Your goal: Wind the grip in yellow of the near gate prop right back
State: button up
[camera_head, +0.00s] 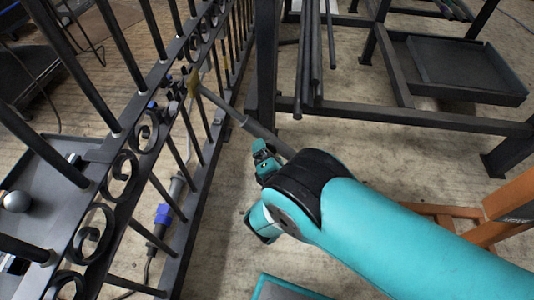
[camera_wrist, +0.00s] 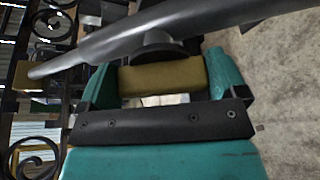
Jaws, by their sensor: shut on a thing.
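In the wrist view a dull yellow grip (camera_wrist: 165,76) lies between the two teal fingers of my gripper (camera_wrist: 160,84), which is shut on it. A dark round hub (camera_wrist: 158,48) joins the grip to a grey rod (camera_wrist: 110,38) of the prop. In the head view my gripper (camera_head: 264,162) is at the lower right end of the prop's rod (camera_head: 245,122), to the right of the gate (camera_head: 128,123). The rod slants up to the left and meets the gate at a yellowish piece (camera_head: 194,82). The held grip is hidden behind my gripper there.
A dark metal rack (camera_head: 440,118) with a tray stands at the upper right. An orange frame (camera_head: 500,205) is at the right edge. A blue-ended tool (camera_head: 163,214) shows through the gate bars. Bare floor (camera_head: 225,215) lies between the gate and my arm.

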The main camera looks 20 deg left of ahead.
jog(key=m, duration=0.1)
jog(key=m+t+y, duration=0.1)
jog(key=m, duration=0.1)
jog(key=m+y, duration=0.1)
jog(key=m, duration=0.1)
jog(key=shift+f+t, duration=0.25)
jog(key=shift+t, duration=0.05)
jog(key=shift+m, duration=0.3)
jog(key=o, duration=0.6)
jog(key=p+v, duration=1.6)
jog(key=v, duration=0.1)
jog(key=shift+s+d+f, duration=0.15)
jog(key=shift+s+d, duration=0.05)
jog(key=shift+d, duration=0.05)
jog(key=shift+a, duration=0.1)
